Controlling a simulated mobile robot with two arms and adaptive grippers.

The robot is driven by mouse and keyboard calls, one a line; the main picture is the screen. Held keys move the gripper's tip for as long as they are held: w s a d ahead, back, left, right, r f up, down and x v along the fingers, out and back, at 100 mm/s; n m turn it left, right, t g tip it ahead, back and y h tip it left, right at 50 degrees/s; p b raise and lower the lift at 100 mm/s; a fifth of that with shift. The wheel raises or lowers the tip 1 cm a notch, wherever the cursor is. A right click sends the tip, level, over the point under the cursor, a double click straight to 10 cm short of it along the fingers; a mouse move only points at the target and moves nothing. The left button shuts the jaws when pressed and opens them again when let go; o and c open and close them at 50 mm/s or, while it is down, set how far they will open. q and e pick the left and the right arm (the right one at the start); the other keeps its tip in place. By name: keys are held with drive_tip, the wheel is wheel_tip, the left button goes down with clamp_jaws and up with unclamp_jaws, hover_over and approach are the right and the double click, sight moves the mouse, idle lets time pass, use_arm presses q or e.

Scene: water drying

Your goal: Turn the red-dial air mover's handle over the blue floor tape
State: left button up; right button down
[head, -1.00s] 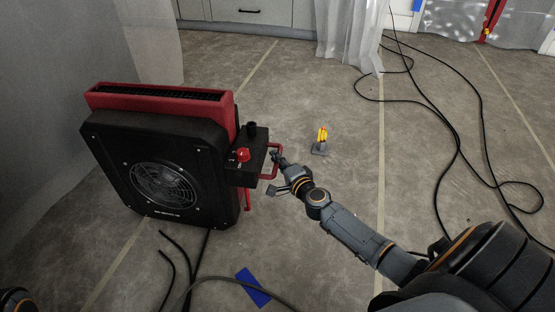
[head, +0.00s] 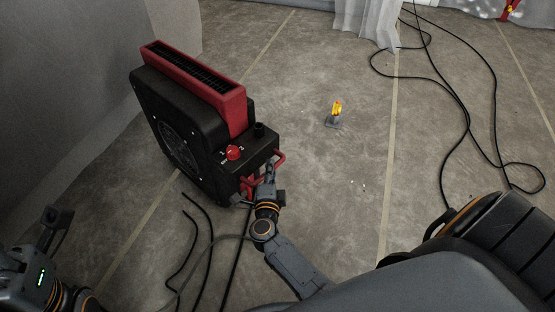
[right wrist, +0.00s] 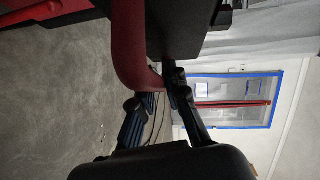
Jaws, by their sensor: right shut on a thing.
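The black and red air mover (head: 231,110) stands on the floor at left centre in the head view, its fan grille seen at a steep angle. Its red dial (head: 233,153) sits on the black control box. The red handle (head: 280,157) sticks out from that box, and its bar (right wrist: 130,45) fills the upper middle of the right wrist view. My right gripper (head: 262,178) is shut on the handle; its fingers (right wrist: 160,92) meet around the bar's lower bend. My left gripper (head: 57,222) is at the lower left, apart from the mover. The blue floor tape is not visible.
Black cables (head: 190,250) lie in front of the mover, and more cables (head: 465,110) run along the right. A small yellow-topped item (head: 336,112) stands on the floor. A grey wall or sheet (head: 70,90) is at left.

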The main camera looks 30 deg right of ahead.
drive_tip(key=shift+s+a+m+g+h, duration=0.15)
drive_tip(key=shift+s+a+h, duration=0.05)
drive_tip(key=shift+a, duration=0.3)
drive_tip(key=shift+s+a+m+g+h, duration=0.15)
drive_tip(key=shift+a+h, duration=0.05)
drive_tip(key=shift+a, duration=0.25)
drive_tip(key=c, duration=1.3)
unclamp_jaws()
drive_tip(key=shift+c, duration=0.2)
drive_tip(key=shift+w, duration=0.1)
